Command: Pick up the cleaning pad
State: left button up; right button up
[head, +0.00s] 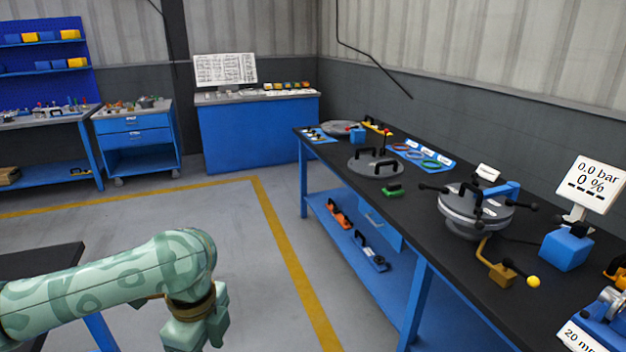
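A small green block with a dark handle (393,191), which looks like the cleaning pad, lies on the black-topped workbench (452,275) near its front edge. It sits in front of a grey round lid with black handles (375,166). My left arm comes in from the left, and my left gripper (208,332) hangs over the floor at the bottom, well short of the bench and apart from the pad. Its fingertips are not clear, so I cannot tell whether it is open. My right gripper is out of view.
On the bench stand a flanged grey vessel (472,210), a brass valve with a yellow knob (503,275), a blue box (566,249) and a pressure display (591,187). Coloured rings lie on a blue mat (443,160).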

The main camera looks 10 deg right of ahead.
aim_at(393, 190)
jog(key=i+l+u, duration=0.2)
jog(key=i, duration=1.15)
jog(key=i+z, duration=0.4)
jog(key=i+j+z, duration=0.25)
jog(key=i+z, duration=0.15)
jog(key=i+l+z, duration=0.15)
jog(key=i+z, duration=0.95)
jog(key=z, duration=0.15)
